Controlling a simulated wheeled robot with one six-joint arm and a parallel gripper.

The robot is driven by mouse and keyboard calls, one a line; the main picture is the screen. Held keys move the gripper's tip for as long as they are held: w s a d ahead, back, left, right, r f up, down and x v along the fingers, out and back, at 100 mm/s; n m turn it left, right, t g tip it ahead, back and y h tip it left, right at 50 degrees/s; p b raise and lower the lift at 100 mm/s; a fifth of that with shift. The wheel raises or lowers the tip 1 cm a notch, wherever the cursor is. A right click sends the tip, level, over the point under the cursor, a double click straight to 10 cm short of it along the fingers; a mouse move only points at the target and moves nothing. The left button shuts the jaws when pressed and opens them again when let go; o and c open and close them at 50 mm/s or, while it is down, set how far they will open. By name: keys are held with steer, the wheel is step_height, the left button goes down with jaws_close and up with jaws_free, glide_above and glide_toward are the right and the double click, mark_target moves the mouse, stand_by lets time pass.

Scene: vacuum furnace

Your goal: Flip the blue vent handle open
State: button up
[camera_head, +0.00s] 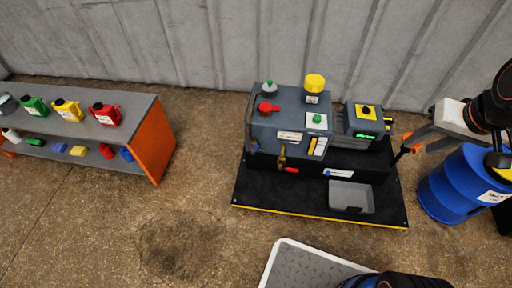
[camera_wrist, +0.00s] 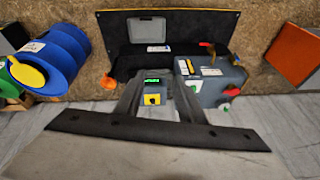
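The grey furnace unit (camera_head: 276,132) stands on a black platform. A small blue piece (camera_head: 253,147), apparently the vent handle, shows at its left side by a brass pipe; it is too small to tell its angle. A red lever (camera_head: 291,170) sits below a brass valve (camera_head: 282,155) on the front. My gripper (camera_head: 428,147) is at the right, beside the blue barrel and well apart from the handle. In the wrist view my gripper (camera_wrist: 156,80) shows two separated fingers with nothing held between them.
A box with a green display (camera_head: 364,120) stands right of the furnace, nearer my gripper. A blue barrel (camera_head: 452,185) stands at the right. A grey tray (camera_head: 351,197) lies on the platform (camera_head: 300,217). A shelf with jugs (camera_head: 140,130) is at the left. Open floor lies between shelf and platform.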

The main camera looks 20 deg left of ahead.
steer(key=w+a+f+g+y, duration=0.1)
steer(key=w+a+f, duration=0.2)
steer(key=w+a, duration=0.6)
steer(key=n+g, duration=0.2)
steer(key=g, duration=0.2)
glide_above(255, 148)
steer(key=w+d, duration=0.1)
steer(key=d, duration=0.3)
steer(key=w+d+f+x, duration=0.1)
steer(key=d+x, duration=0.1)
steer(key=x, duration=0.9)
steer(key=w+d+x, duration=0.1)
steer(key=d+x, duration=0.2)
steer(key=x, duration=0.8)
steer(key=shift+t+y, duration=0.3)
steer(key=x, duration=1.7)
steer(key=shift+w, duration=0.3)
jaws_close()
